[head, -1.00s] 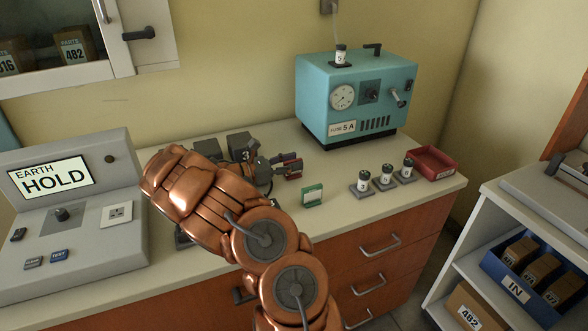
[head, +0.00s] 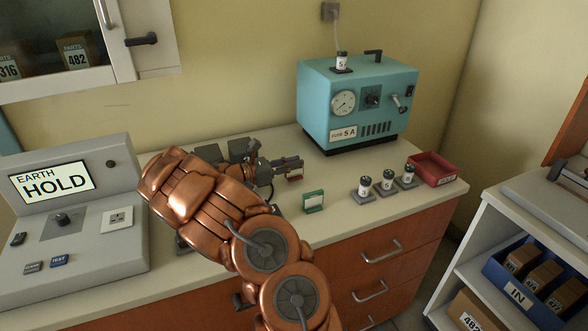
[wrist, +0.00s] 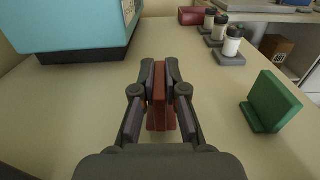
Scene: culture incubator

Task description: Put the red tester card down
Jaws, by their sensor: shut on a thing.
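The red tester card (wrist: 159,90) stands upright between the two fingers of my gripper (wrist: 160,72) in the wrist view, and they are shut on it. Its wider red foot shows low between the fingers, close over the counter; I cannot tell whether it touches. In the head view my gripper (head: 290,164) is above the counter, left of the green card, and a small part of the red card (head: 295,178) shows below the fingers. The rest of it is hidden.
A green card (head: 313,201) stands on the counter (head: 335,175) to the right, with several fuse holders (head: 387,182) and a red tray (head: 434,168) beyond. The teal tester (head: 357,105) stands behind. The grey earth console (head: 70,215) is at left. Bare counter lies around my gripper.

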